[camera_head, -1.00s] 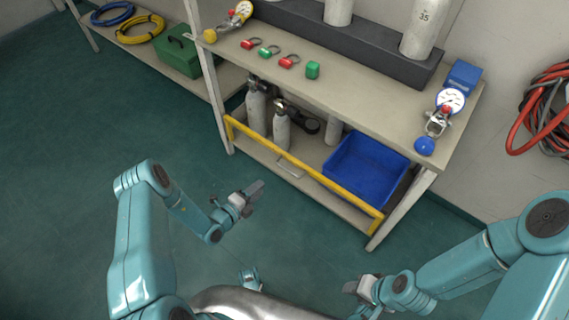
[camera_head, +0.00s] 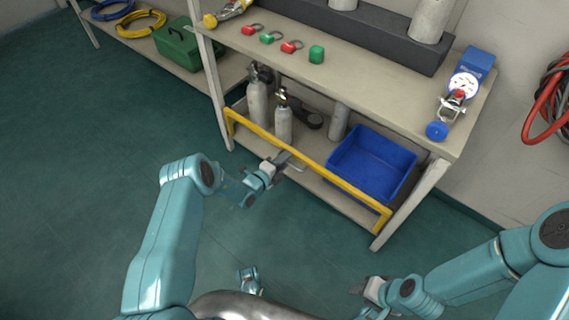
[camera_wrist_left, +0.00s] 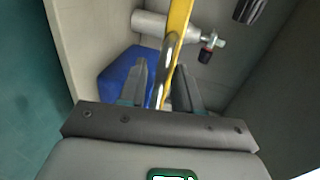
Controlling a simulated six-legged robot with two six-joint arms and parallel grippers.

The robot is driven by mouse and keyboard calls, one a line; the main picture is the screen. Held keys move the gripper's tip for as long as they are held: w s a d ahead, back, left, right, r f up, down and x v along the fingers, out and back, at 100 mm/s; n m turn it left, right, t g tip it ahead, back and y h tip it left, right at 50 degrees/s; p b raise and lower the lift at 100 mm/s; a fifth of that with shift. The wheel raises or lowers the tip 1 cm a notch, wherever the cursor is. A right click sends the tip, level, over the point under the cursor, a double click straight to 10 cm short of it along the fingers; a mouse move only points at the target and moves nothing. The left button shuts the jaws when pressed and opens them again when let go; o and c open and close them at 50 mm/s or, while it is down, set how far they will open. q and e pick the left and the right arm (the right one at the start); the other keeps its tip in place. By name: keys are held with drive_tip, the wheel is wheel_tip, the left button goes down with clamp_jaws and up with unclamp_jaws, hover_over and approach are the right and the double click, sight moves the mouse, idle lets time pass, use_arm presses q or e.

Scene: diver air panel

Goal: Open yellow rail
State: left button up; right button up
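The yellow rail (camera_head: 335,179) runs across the front of the shelf's lower level, with a small metal handle (camera_head: 298,168) near its middle. My left gripper (camera_head: 284,157) is at this handle. In the left wrist view the two fingers (camera_wrist_left: 161,88) stand apart, with the metal handle (camera_wrist_left: 167,55) between them and a gap showing. The yellow rail (camera_wrist_left: 179,18) passes just beyond. My right gripper (camera_head: 359,286) is low in the head view, away from the shelf; its fingers are too small to read.
Behind the rail stand grey cylinders (camera_head: 257,103) and a blue bin (camera_head: 372,168). The shelf top (camera_head: 385,100) holds red and green fittings (camera_head: 291,46) and a gauge assembly (camera_head: 460,88). A shelf post (camera_head: 408,205) stands right. The green floor (camera_head: 80,170) at left is clear.

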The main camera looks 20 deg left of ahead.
use_arm(q)
drive_tip(key=shift+w+d, duration=0.1)
drive_tip(key=shift+w, duration=0.15)
clamp_jaws()
drive_tip(key=shift+f, duration=0.1)
